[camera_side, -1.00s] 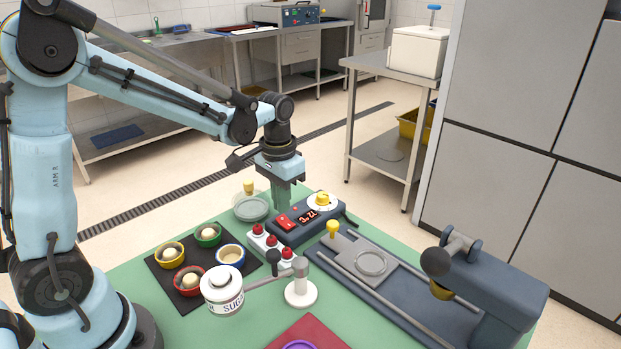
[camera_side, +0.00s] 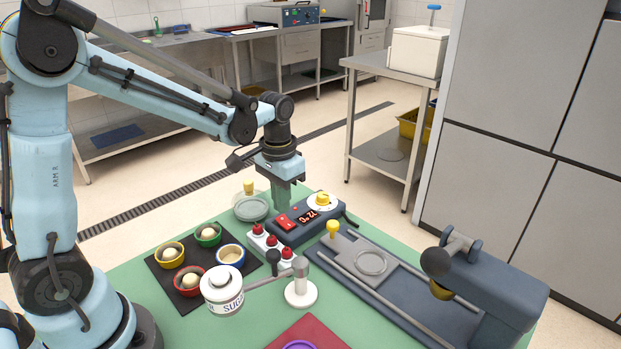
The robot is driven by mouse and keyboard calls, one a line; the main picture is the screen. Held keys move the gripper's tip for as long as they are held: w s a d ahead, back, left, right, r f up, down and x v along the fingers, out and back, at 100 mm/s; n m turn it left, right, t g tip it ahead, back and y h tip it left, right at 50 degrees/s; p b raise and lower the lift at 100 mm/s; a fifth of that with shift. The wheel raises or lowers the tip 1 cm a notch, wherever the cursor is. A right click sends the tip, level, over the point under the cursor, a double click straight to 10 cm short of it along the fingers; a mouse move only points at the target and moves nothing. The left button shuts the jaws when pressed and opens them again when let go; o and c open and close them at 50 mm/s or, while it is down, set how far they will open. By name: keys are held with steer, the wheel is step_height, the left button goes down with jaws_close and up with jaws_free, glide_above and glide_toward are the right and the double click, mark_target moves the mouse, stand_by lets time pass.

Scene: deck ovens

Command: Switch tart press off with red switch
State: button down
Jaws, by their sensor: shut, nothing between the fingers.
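The tart press (camera_side: 480,290) stands at the right of the green table, with a dark base, rails and a round plate on its slide. A dark control box (camera_side: 319,223) sits behind it, with a red switch (camera_side: 285,221), a lit display reading 72 °C and a yellow knob (camera_side: 321,200). My gripper (camera_side: 285,206) points down, shut and empty, just above and behind the red switch. I cannot tell whether the fingertips touch the switch.
A block with red-topped knobs (camera_side: 271,244) stands in front of the control box. A sugar jar (camera_side: 222,291) on a swing arm is nearer, beside a black tray (camera_side: 166,277) with several dough cups. A grey-green dish (camera_side: 251,208) sits left of my gripper.

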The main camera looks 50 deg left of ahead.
mark_target(281, 222)
steer(key=shift+f, duration=1.2)
stand_by(0.8)
steer(key=shift+r, duration=3.55)
steer(key=s+d+r+t, duration=0.2)
steer(key=s+d+t, duration=0.1)
steer(key=s+t, duration=0.4)
steer(key=shift+s+d+r, duration=0.2)
steer(key=shift+s+d, duration=0.05)
steer(key=shift+s, duration=0.9)
